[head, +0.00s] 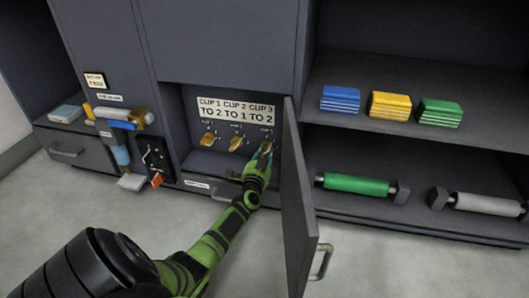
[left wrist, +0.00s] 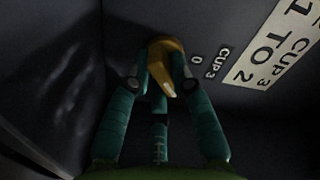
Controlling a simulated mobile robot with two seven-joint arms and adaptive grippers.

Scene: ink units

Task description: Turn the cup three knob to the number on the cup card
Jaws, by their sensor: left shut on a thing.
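The cup card (head: 236,108) on the back wall of the open compartment reads CUP 1 TO 2, CUP 2 TO 1, CUP 3 TO 2. The cup three knob (left wrist: 165,48) is yellow-orange with a pale pointed end. In the left wrist view it sits between my left gripper's fingers (left wrist: 162,80), beside a CUP 3 label and a 0. In the head view my left gripper (head: 263,155) is shut on this knob, the rightmost of the row, and covers much of it. Its exact setting is hard to read. My right gripper is out of view.
The cup one knob (head: 207,139) and cup two knob (head: 236,143) sit left of my gripper. The open door (head: 297,190) stands close to my forearm's right. Shelves on the right hold blue, yellow and green blocks (head: 440,112) and rollers (head: 355,185).

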